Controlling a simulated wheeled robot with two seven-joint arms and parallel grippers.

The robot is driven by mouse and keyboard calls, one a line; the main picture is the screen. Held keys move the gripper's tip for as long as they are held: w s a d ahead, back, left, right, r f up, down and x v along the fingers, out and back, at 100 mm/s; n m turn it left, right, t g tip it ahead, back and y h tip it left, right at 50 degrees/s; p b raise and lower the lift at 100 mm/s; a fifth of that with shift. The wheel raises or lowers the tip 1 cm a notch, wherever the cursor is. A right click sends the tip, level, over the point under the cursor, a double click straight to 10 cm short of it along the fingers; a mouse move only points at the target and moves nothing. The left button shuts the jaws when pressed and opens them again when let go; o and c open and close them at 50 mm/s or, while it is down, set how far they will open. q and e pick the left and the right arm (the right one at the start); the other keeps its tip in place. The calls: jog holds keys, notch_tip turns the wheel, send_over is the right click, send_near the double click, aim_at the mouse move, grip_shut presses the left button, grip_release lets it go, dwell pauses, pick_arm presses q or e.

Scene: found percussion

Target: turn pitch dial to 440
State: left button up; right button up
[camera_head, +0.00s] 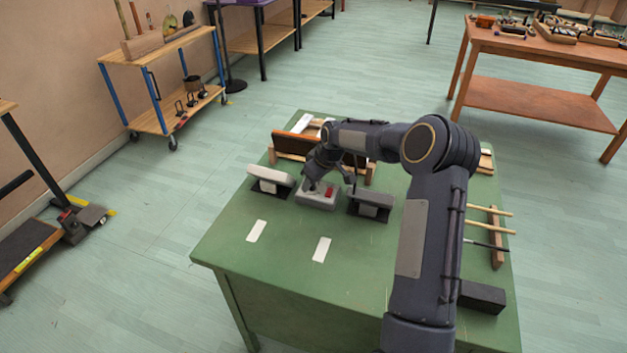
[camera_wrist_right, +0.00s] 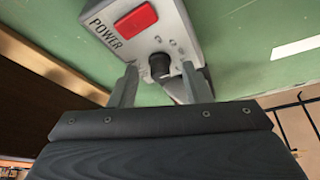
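In the right wrist view the box (camera_wrist_right: 138,46) has a red button (camera_wrist_right: 136,21) marked POWER and a dark round dial (camera_wrist_right: 160,66). My right gripper (camera_wrist_right: 160,78) is open, with one finger on each side of the dial and gaps visible between. I cannot read any number or pointer on the dial. In the head view my right gripper (camera_head: 322,186) is over the box and partly hides it. My left gripper is not in view.
Grey pads on stands (camera_head: 270,177) flank the box, the other one (camera_head: 371,199) to its right. A brown wooden instrument (camera_head: 294,143) lies behind. White cards (camera_head: 256,230) lie in front. A stick rack (camera_head: 496,238) and dark block (camera_head: 482,296) are at the right.

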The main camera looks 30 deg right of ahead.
jog(key=shift+r, duration=0.3)
notch_tip(320, 180, up, 2)
jog(key=shift+r, duration=0.25)
jog(key=s+a+r+b, duration=0.2)
jog(key=s+a+r, duration=0.5)
jog(key=s+r, duration=0.3)
jog(key=shift+s+a, duration=0.25)
jog(key=shift+s, duration=0.7)
